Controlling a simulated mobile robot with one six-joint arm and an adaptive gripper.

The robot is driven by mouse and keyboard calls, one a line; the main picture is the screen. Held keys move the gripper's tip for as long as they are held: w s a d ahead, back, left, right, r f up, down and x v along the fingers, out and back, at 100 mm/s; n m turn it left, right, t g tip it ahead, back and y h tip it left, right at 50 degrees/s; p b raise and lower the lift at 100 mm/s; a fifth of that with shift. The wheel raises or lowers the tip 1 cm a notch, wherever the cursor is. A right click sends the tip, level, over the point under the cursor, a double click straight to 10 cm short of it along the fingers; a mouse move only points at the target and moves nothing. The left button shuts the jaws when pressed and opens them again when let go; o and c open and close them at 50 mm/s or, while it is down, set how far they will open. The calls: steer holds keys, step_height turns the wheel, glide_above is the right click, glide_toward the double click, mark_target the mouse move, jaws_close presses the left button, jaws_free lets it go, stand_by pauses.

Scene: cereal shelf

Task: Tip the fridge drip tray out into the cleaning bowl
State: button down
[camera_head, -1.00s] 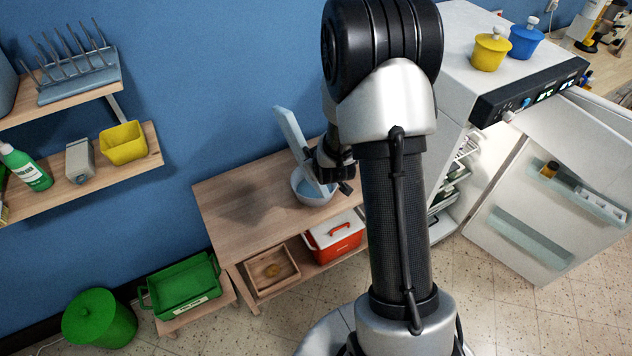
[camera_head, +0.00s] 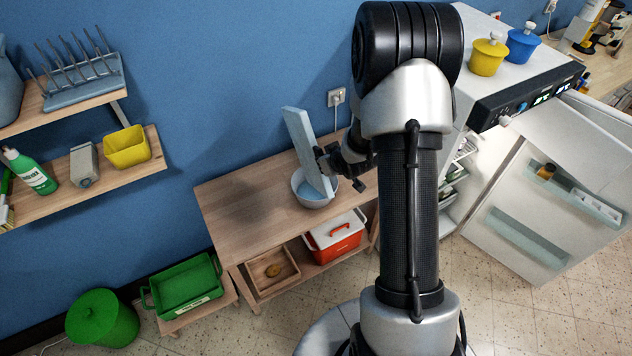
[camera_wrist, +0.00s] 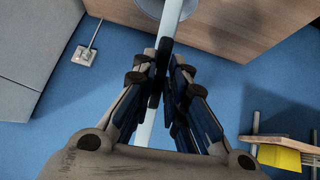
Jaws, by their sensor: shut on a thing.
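The drip tray (camera_head: 306,142) is a long, pale blue piece held on edge, steeply tilted, its lower end in or just over the bowl. The cleaning bowl (camera_head: 313,204) is pale, stands on the wooden table, and shows blue inside. My gripper (camera_head: 326,162) is shut on the tray from the right, above the bowl. In the wrist view the tray (camera_wrist: 171,28) runs edge-on between my fingers (camera_wrist: 166,75), and part of the bowl (camera_wrist: 148,8) shows behind it. I cannot tell whether liquid is running from the tray.
The table top (camera_head: 245,195) left of the bowl is bare. The fridge (camera_head: 455,205) stands open at right, its door (camera_head: 530,215) swung out. A wall socket (camera_head: 336,97) is behind the tray. Wall shelves (camera_head: 80,190) hang at left. A red-and-white cooler (camera_head: 337,240) sits below the table top.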

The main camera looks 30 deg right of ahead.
steer(key=a+f+n+h+b, duration=0.1)
steer(key=a+f+h+b, duration=0.15)
steer(key=a, duration=0.55)
steer(key=a+f+n+h+b, duration=0.1)
steer(key=a+f+h, duration=0.15)
steer(key=a, duration=0.55)
steer(key=a+f+n+t+h+b, duration=0.2)
steer(key=a+f+n+h+b, duration=0.1)
steer(key=a+f+b, duration=0.5)
steer(key=a+f+n+t+h+b, duration=0.2)
steer(key=a+f+b, duration=0.6)
steer(key=f+b, duration=0.5)
steer(key=s+n+h+b, duration=0.1)
steer(key=h+b, duration=0.1)
steer(key=shift+f+h, duration=0.25)
steer(key=shift+h, duration=0.05)
steer(key=shift+d+r, duration=0.1)
steer(key=shift+d, duration=0.05)
